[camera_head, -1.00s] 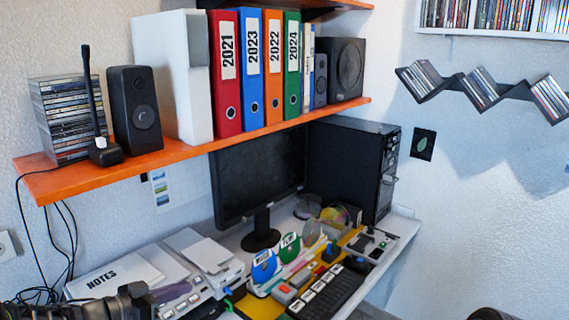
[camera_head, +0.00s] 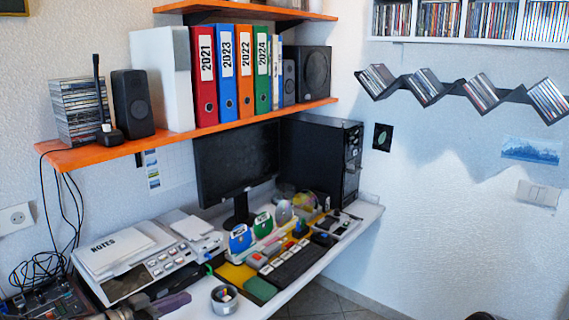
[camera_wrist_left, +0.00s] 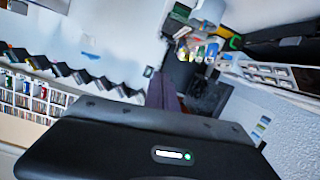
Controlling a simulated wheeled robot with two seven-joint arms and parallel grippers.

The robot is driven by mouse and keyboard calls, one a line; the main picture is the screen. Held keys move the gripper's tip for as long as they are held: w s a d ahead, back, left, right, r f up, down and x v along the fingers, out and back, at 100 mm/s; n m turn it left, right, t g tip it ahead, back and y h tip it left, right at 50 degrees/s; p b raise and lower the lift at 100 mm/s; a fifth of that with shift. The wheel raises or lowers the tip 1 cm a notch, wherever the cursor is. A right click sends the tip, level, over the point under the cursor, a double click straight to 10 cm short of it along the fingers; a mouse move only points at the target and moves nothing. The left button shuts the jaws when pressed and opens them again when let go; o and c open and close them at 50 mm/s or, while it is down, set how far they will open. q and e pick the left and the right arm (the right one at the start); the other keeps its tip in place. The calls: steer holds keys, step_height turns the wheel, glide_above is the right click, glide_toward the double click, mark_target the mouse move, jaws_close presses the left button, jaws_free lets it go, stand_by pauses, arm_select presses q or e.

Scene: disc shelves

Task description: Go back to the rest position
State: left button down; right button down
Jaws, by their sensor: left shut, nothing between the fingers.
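My left gripper (camera_head: 176,301) shows at the bottom left of the head view, its fingers purple-grey. It is shut and empty, over the front of the desk, close to the grey device beside the notes (camera_head: 112,248). In the left wrist view its narrow purple fingers (camera_wrist_left: 163,92) are together, with nothing between them. My right gripper is not in view.
An orange shelf (camera_head: 215,126) with binders hangs above. A zigzag disc shelf (camera_head: 450,88) is on the right wall. Floor is free at right.

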arm_select(q)
steer(key=s+d+f+n+g+y, duration=0.1)
steer(key=s+d+f+n, duration=0.15)
steer(key=f, duration=0.45)
steer(key=s+d+f+n+g+y, duration=0.15)
steer(key=d+f, duration=0.25)
steer(key=f, duration=0.4)
steer(key=s+d+f+n+y, duration=0.1)
steer(key=s+d+f+n, duration=0.15)
steer(key=f, duration=0.45)
steer(key=s+d+f+g, duration=0.2)
steer(key=s+f+g, duration=0.1)
steer(key=s, duration=0.6)
steer(key=s+d+f+n+g+y, duration=0.1)
steer(key=s+d+f+g, duration=0.2)
steer(key=s+f, duration=0.3)
steer(key=s+d+f+g+y, duration=0.1)
steer(key=s+d+f+g, duration=0.2)
steer(key=s, duration=0.9)
steer(key=shift+x, duration=0.8)
steer(key=shift+a+f+n, duration=0.1)
steer(key=shift+n, duration=0.15)
